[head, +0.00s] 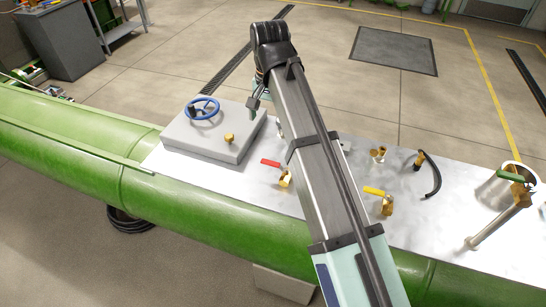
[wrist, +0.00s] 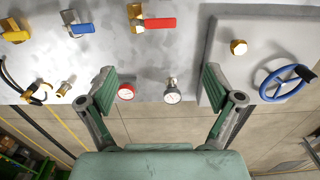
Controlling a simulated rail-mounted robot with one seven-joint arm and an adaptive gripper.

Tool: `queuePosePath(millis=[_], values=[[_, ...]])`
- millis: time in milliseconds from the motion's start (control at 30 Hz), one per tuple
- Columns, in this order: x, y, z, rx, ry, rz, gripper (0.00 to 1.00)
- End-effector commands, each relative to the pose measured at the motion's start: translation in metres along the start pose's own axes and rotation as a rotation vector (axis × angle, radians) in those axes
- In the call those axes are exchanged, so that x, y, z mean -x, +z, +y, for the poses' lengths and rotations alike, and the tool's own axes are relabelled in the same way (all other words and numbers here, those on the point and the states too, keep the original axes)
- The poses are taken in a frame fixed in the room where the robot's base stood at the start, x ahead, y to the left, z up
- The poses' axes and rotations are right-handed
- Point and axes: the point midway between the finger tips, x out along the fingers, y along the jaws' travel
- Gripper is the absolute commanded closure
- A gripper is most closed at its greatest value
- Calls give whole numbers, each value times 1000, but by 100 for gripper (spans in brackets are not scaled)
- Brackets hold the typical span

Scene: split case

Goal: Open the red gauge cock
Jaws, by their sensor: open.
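A brass cock with a red lever handle (head: 271,162) sits on the metal plate beside my arm. It also shows in the wrist view, with its red handle (wrist: 160,24) lying sideways at the top. A red-rimmed gauge (wrist: 127,91) and a dark-rimmed gauge (wrist: 172,96) stand at the plate's edge, between my fingers in the picture. My arm appears to hide both gauges in the head view. I cannot tell which fitting is the red gauge cock. My gripper (wrist: 160,73) is open and empty, with its fingers wide apart. It also shows partly in the head view (head: 256,104).
A grey box (head: 190,150) with a blue handwheel (head: 203,108) and a brass knob stands left of the cock. Yellow-handled (head: 375,191) and blue-handled (wrist: 81,29) valves sit nearby. A black hose (head: 432,175) and a tall green-handled fitting stand farther right.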

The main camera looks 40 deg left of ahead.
Motion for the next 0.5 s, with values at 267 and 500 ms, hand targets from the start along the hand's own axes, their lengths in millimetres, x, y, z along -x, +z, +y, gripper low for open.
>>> queuePosePath(millis=[267,500], values=[[-51,2,1,2,2,-3,9],[-95,2,1,2,2,-3,9]])
